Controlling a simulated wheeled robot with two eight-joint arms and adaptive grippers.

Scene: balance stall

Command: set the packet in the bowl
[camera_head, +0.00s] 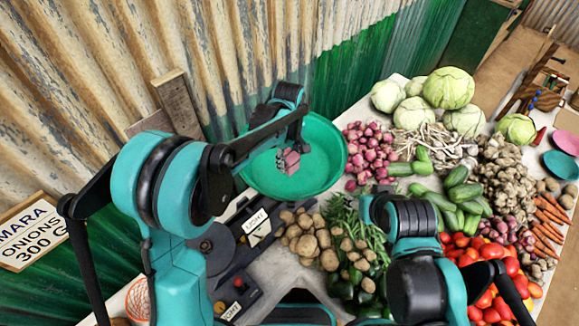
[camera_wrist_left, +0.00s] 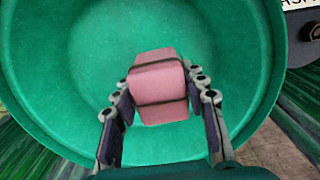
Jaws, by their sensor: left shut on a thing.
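The packet (camera_head: 288,161) is a small pink block with dark bands around it. My left gripper (camera_head: 291,152) is shut on it, and it hangs over the green bowl (camera_head: 318,178) in the head view. In the left wrist view the packet (camera_wrist_left: 158,70) sits between the two fingers of my left gripper (camera_wrist_left: 160,90). The round inside of the bowl (camera_wrist_left: 60,60) lies behind it. I cannot tell the exact gap between packet and bowl. My right arm shows at the lower right of the head view, but its gripper is not seen.
Red onions (camera_head: 368,152) lie close to the bowl's right side, and potatoes (camera_head: 308,238) lie in front. The corrugated wall (camera_head: 250,60) stands close behind.

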